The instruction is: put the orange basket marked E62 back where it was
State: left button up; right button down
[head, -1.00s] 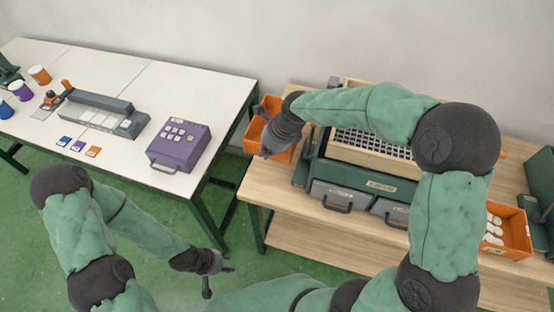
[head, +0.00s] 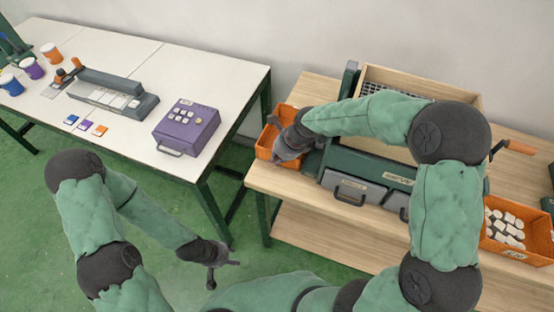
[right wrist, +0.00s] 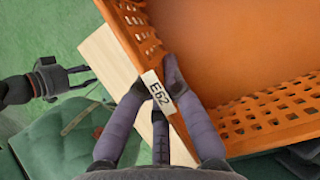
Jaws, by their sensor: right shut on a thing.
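The orange basket marked E62 (head: 264,143) is at the left end of the wooden bench in the head view. My right gripper (head: 283,157) is at its near right side and hides part of it. In the right wrist view, the right gripper (right wrist: 160,85) is shut on the basket's wall, with a finger on each side of the white E62 label (right wrist: 158,92). The visible inside of the basket (right wrist: 230,45) looks empty. I cannot tell whether its base touches the bench. My left gripper (head: 225,272) is open and empty over the floor; it also shows in the right wrist view (right wrist: 85,78).
The wooden bench (head: 262,182) also bears a green machine with grey drawers (head: 352,190) beside the basket, and another orange basket (head: 541,240) with several white pieces at the right. A white table (head: 220,85) with a purple box (head: 186,127) stands left, across a gap.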

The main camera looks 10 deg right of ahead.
jog(key=shift+r, duration=0.1)
jog(key=c, duration=1.4)
grip_release()
jog(key=shift+p+v, duration=1.7)
jog(key=shift+v, duration=2.05)
